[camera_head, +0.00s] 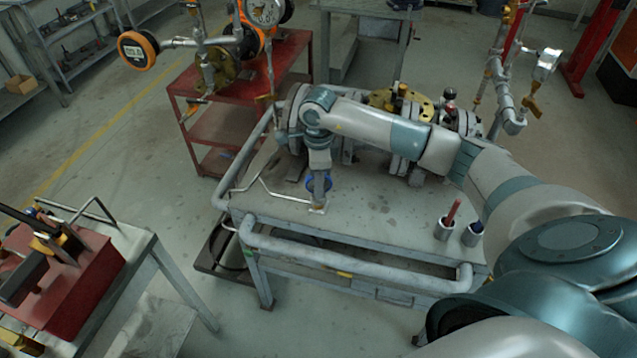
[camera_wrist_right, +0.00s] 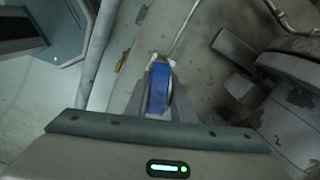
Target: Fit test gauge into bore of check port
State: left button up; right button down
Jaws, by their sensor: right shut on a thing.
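My right gripper (camera_head: 318,190) reaches down over the grey workbench, near its front left part. It is shut on a blue piece, which I take to be the test gauge (camera_wrist_right: 158,88); in the right wrist view it sits between the fingers. In the head view only a little blue shows at the fingers, with a pale tip just below, close to the bench top. I cannot tell whether that tip touches the bench. The check port and its bore cannot be made out; my arm covers part of the valve assembly (camera_head: 402,104). My left gripper is not in view.
A bent metal rod (camera_head: 275,190) lies left of the gripper. A pipe rail (camera_head: 350,268) runs along the front. The bench middle is clear.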

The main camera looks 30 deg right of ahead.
jog(key=shift+f+b, duration=1)
jog(key=shift+b, duration=0.3)
dwell(1.6)
dwell(0.3)
jog(key=c, duration=1)
grip_release()
jog(key=shift+r, duration=0.1)
jog(key=shift+r+p, duration=1.9)
jog(key=shift+r, duration=2)
